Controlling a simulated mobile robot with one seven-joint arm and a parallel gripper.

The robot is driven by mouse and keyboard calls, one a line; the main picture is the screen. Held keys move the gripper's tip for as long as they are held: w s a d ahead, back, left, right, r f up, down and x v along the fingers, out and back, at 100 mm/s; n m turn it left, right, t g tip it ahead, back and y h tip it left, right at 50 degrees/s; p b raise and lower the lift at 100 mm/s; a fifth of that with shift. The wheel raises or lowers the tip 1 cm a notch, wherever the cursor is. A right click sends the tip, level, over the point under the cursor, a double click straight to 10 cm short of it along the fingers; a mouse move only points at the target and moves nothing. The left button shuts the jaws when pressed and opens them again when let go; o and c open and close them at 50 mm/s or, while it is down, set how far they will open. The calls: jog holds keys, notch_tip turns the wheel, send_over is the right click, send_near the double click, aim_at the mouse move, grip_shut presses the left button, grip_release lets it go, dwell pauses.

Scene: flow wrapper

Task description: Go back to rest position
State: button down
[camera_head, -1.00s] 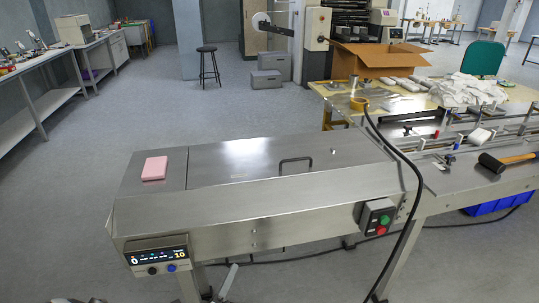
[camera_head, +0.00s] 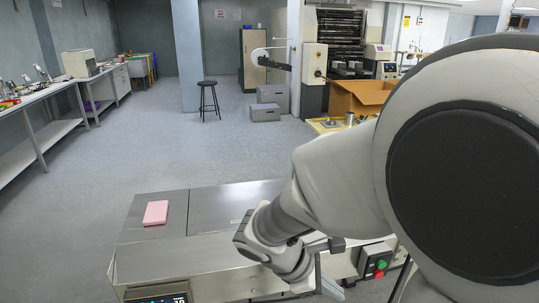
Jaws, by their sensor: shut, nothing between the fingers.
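My arm fills the right side of the view, with its large grey and black joint close to the camera. It bends left and down, and its lower joints hang over the front of the steel flow wrapper (camera_head: 210,255). I cannot make out my gripper's fingers in this view. A pink block (camera_head: 156,212) lies flat on the left end of the wrapper's top, apart from my arm. The arm hides much of the wrapper's right part.
A box with a green and a red button (camera_head: 376,264) sits on the wrapper's front right. An open cardboard box (camera_head: 358,97) stands behind. A black stool (camera_head: 208,97) and a side bench (camera_head: 40,127) are farther back. The floor (camera_head: 110,160) behind and left is clear.

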jog(key=s+d+r+m+t+y+p, duration=0.1)
jog(key=s+r+m+t+y+p, duration=0.1)
jog(key=r+m, duration=0.6)
jog(key=s+r+m+t+y+p, duration=0.2)
jog(key=s+r+m+y, duration=0.3)
jog(key=s+r+m, duration=0.2)
jog(key=shift+s+d+r+m+y, duration=0.15)
jog(key=shift+d+r+m+y, duration=0.2)
jog(key=shift+r+m, duration=0.45)
